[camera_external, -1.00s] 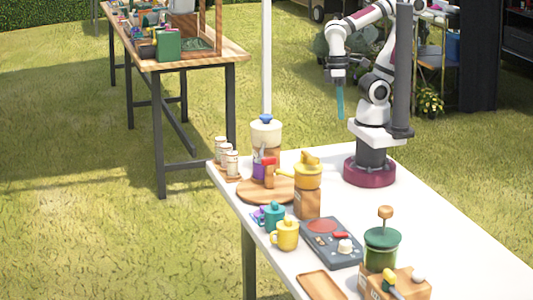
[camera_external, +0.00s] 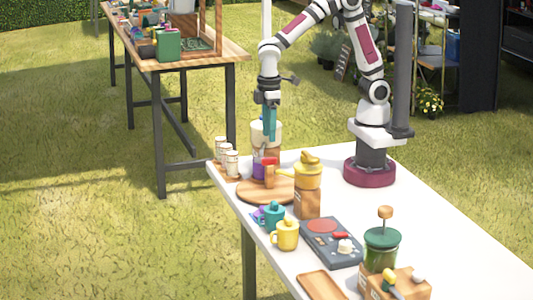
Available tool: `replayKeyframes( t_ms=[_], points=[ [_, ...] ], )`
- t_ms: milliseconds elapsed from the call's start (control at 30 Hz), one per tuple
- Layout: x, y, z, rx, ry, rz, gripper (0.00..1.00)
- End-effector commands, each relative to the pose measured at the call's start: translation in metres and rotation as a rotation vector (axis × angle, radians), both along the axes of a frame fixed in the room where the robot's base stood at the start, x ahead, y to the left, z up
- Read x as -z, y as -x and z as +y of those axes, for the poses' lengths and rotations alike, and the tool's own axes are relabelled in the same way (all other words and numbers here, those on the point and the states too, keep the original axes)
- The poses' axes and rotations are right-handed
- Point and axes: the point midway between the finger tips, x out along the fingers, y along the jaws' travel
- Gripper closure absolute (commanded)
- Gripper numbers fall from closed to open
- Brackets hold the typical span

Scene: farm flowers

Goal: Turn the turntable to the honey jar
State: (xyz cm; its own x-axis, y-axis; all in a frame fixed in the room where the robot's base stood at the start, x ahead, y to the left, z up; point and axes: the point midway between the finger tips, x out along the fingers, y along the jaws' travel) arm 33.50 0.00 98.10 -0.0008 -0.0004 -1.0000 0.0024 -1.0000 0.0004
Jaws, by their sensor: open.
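The turntable (camera_external: 262,195) is a round wooden disc at the far left of the white table. A purple item (camera_external: 257,168) and a red and orange-brown item (camera_external: 270,172) stand on it. A tall pale container with brown contents (camera_external: 273,153) stands at its back, partly hidden by my gripper. A yellow-topped jar (camera_external: 308,180) with a brown lower part stands at its right edge; I cannot tell which of these is the honey jar. My gripper (camera_external: 270,138) is open and empty, teal fingers pointing down, above the turntable's back part; contact with the container cannot be told.
Small pale jars (camera_external: 227,158) stand left of the turntable. A teal mug (camera_external: 273,216) and a yellow mug (camera_external: 286,235) stand in front. The table's right side is clear.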

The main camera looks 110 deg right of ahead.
Motion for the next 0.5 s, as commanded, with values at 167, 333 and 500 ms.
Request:
replayKeyframes(
  t_ms=[167,333,500],
  points=[
    [0.046,0.001,0.0,0.001,-0.001,0.005,0.49],
    [0.068,0.0,0.0,0.002,-0.001,0.002,0.49],
    [0.073,0.0,0.0,0.002,0.0,-0.001,0.49]
  ],
)
